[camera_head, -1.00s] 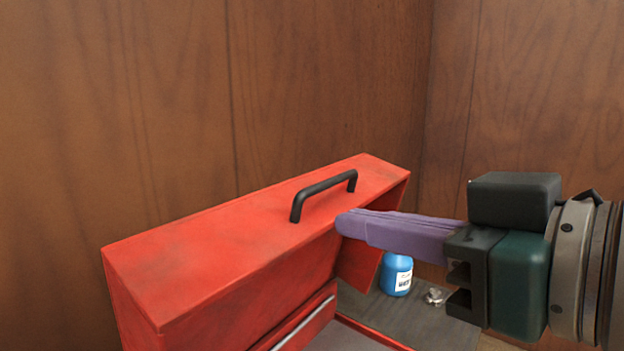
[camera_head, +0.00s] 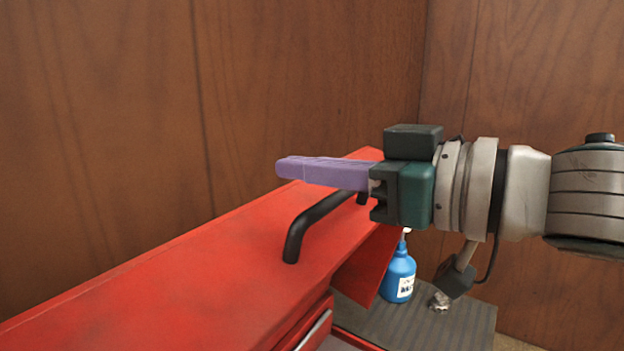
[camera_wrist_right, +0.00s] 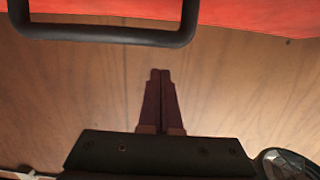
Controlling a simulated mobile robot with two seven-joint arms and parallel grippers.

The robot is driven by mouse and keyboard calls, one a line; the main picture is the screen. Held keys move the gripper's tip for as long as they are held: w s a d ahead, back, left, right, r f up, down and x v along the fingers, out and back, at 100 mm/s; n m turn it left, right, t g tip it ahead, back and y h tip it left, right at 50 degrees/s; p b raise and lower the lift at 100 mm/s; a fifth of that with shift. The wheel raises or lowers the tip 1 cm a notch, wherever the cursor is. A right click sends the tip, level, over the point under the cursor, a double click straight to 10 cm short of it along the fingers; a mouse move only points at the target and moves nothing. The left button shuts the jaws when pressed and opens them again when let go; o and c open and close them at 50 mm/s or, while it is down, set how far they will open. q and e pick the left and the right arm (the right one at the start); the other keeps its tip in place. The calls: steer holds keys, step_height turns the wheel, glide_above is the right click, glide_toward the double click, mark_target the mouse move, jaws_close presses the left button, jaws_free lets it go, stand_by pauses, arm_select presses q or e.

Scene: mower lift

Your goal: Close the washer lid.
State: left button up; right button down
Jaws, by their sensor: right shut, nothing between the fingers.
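The red washer lid (camera_head: 185,275) stands raised, with a black handle (camera_head: 302,233) on its upper face. Part of the washer's opening shows below it. My right gripper (camera_head: 282,167), with purple fingers, is shut and empty. In the head view its fingers point left, above the handle and across the lid's back edge. In the right wrist view the closed fingers (camera_wrist_right: 160,74) show against the wood wall, with the handle (camera_wrist_right: 105,36) and lid (camera_wrist_right: 235,12) at the top, apart from the fingers. My left gripper is out of view.
A blue bottle (camera_head: 398,275) with a white label stands on a dark ribbed surface (camera_head: 450,323) right of the lid. A small shiny object (camera_head: 439,301) lies beside it. Wood-panelled walls (camera_head: 100,120) close off the back and right.

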mark_target(319, 259)
steer(key=shift+w+a, duration=0.4)
steer(key=shift+a, duration=0.2)
steer(key=shift+s+d+f+p, duration=0.3)
steer(key=shift+d+f, duration=0.1)
steer(key=shift+f, duration=0.1)
steer(key=shift+s+d+f+p, duration=0.25)
steer(key=shift+d+f, duration=0.15)
steer(key=shift+f, duration=0.05)
steer(key=shift+s+d+f, duration=0.25)
steer(key=shift+d+f, duration=0.15)
steer(key=shift+f, duration=0.15)
